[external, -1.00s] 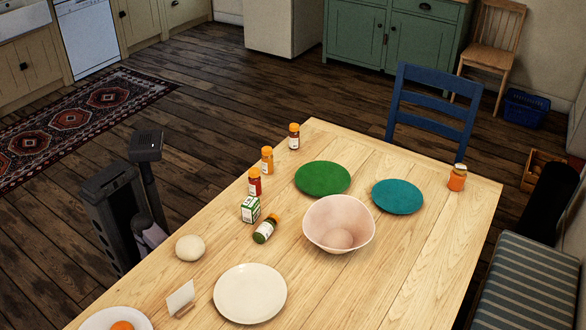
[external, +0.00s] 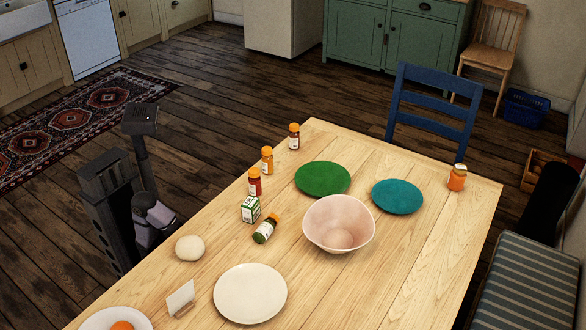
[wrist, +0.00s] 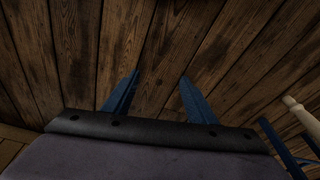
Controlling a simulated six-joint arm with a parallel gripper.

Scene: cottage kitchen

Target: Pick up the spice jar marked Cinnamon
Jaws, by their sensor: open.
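A green-and-white box (external: 250,210) stands between the red jar and the lying jar. A pink bowl (external: 318,237), green plate (external: 323,178), teal plate (external: 398,197), white plate (external: 250,294), pale ball (external: 190,248) and small card (external: 181,299) are on the table (external: 400,285).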

